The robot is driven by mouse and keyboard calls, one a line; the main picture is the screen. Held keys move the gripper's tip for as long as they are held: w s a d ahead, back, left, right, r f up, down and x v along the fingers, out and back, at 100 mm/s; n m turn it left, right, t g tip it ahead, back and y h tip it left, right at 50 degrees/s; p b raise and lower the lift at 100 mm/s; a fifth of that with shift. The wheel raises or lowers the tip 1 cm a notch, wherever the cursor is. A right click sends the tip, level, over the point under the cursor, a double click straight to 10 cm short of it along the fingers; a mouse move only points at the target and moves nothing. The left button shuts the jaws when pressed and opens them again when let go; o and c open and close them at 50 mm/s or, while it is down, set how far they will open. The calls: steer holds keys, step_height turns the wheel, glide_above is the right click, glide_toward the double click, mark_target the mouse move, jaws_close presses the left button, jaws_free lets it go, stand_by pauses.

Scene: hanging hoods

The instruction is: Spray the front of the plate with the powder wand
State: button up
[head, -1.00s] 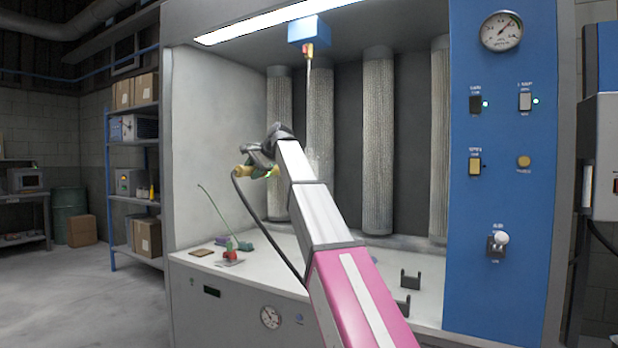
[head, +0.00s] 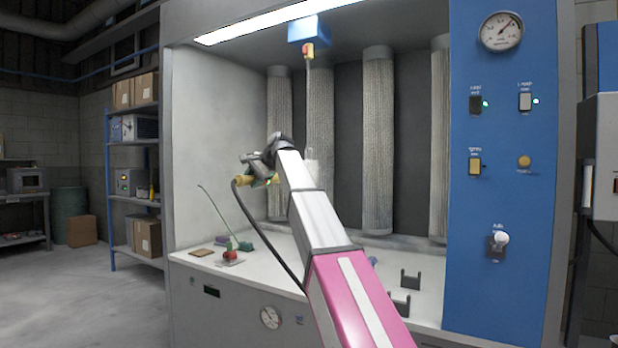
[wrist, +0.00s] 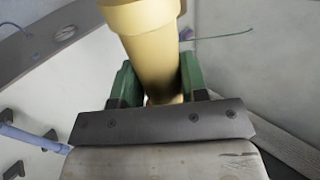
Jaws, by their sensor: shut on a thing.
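My gripper (head: 262,179) is inside the hood, left of the hanging line, and is shut on the powder wand (head: 243,181). In the wrist view the wand's yellow cylindrical body (wrist: 150,45) sits between the green finger pads of my gripper (wrist: 160,82). The wand's dark hose hangs down behind my arm. A narrow pale strip (head: 308,82) hangs from a red and yellow piece under a blue block; I cannot tell whether it is the plate seen edge-on or a hanger. My arm hides what is below. A faint whitish patch shows beside my wrist.
Tall pleated filters (head: 377,140) line the hood's back wall. The hood floor (head: 400,255) bears a dark cradle (head: 410,280), a red item (head: 229,255) with a green rod, and a brown pad (head: 201,252). A blue control panel (head: 505,210) stands right.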

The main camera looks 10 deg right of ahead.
steer(key=shift+r, duration=2.7)
steer(key=shift+f, duration=3)
steer(key=shift+r, duration=3)
steer(key=shift+f, duration=3)
steer(key=shift+r, duration=1.5)
steer(key=s+a, duration=0.6)
steer(key=s, duration=0.2)
steer(key=shift+a, duration=0.2)
